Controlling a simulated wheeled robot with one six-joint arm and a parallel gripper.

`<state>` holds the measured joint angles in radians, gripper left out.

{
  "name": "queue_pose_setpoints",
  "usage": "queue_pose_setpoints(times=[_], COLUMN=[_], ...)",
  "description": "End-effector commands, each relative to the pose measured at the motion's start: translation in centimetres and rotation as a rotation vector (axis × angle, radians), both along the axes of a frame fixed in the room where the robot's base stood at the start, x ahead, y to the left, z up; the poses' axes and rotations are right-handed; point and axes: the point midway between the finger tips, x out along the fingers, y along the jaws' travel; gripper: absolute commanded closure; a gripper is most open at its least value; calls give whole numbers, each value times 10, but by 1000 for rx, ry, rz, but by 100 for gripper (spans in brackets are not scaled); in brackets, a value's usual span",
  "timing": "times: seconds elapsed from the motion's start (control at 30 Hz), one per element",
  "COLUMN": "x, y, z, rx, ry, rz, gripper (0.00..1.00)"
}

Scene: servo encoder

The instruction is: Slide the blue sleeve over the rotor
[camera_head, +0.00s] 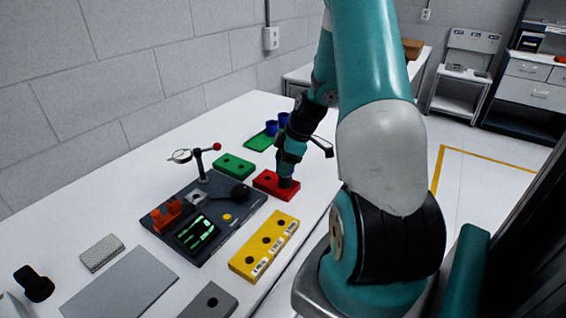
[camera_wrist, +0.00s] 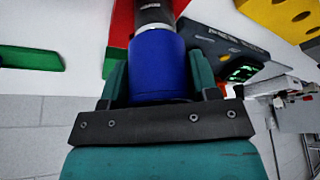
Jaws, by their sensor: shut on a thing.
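My gripper (camera_head: 287,172) is over the red block (camera_head: 268,184), pointing down. In the wrist view my gripper (camera_wrist: 160,76) is shut on the blue sleeve (camera_wrist: 157,62), with one teal finger on each side. The rotor, a dark cylinder with a silvery band (camera_wrist: 154,15), is in line with the sleeve, and its band meets the sleeve's far rim. Beyond it lies the red block (camera_wrist: 121,22). I cannot tell how far the rotor reaches inside the sleeve. The held sleeve cannot be made out in the head view.
Behind is a green block (camera_head: 259,142) with two blue cups (camera_head: 271,128). Left of my gripper are another green block (camera_head: 233,166) and a dark fixture plate (camera_head: 177,242) with a dial gauge (camera_head: 181,156). A yellow block (camera_head: 264,246) stands in front.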

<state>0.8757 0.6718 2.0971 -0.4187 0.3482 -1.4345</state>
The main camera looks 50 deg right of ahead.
Motion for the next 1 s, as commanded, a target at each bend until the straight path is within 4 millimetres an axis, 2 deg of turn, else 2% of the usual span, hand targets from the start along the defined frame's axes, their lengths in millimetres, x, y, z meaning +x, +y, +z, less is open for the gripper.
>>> queue_pose_setpoints(times=[0.4, 0.73, 0.77, 0.87, 1.0], x=[0, 0, 0, 0, 0], y=[0, 0, 0, 0, 0], z=[-16, -17, -17, -17, -17], rx=[0, 0, 0, 0, 0], ry=[0, 0, 0, 0, 0], rz=[0, 0, 0, 0, 0], gripper=[67, 67, 40, 17, 15])
